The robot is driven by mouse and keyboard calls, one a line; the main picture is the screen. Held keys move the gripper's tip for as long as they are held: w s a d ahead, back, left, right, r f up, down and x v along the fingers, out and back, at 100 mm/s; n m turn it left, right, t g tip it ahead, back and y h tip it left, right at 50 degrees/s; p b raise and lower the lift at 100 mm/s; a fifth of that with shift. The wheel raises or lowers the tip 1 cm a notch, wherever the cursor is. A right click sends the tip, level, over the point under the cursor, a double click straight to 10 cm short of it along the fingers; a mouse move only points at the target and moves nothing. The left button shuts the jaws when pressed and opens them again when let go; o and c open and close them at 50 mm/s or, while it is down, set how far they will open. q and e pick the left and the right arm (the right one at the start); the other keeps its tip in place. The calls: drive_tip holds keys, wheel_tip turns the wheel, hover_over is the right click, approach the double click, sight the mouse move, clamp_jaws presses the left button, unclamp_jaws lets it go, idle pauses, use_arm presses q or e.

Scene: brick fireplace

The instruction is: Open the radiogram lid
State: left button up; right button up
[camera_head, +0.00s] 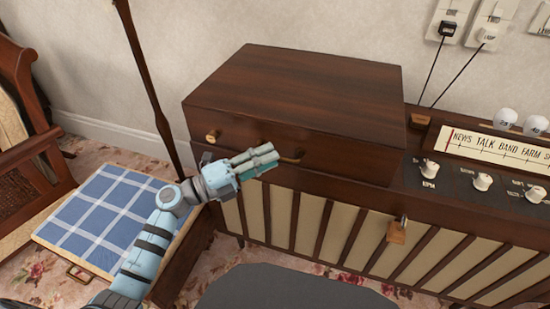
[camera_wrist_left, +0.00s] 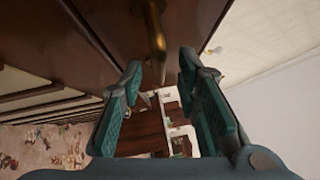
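The radiogram is a dark wood cabinet with a slatted cream front (camera_head: 340,235). Its box-shaped lid (camera_head: 310,85) at the left end lies flat and shut. A curved brass handle (camera_head: 292,156) is on the lid's front face; it also shows in the left wrist view (camera_wrist_left: 157,38). My left gripper (camera_head: 265,158) is at the front of the lid, its fingertips just left of the handle. In the left wrist view my left gripper (camera_wrist_left: 158,85) has its fingers apart with nothing held, and the handle lies ahead near the gap. My right gripper is not in view.
Control knobs (camera_head: 482,181) and a dial (camera_head: 500,147) are on the right, with a small padlock (camera_head: 397,232) below.

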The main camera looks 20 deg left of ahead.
use_arm(q)
drive_tip(key=shift+x, duration=1.2)
drive_tip(key=shift+c, duration=0.6)
clamp_jaws()
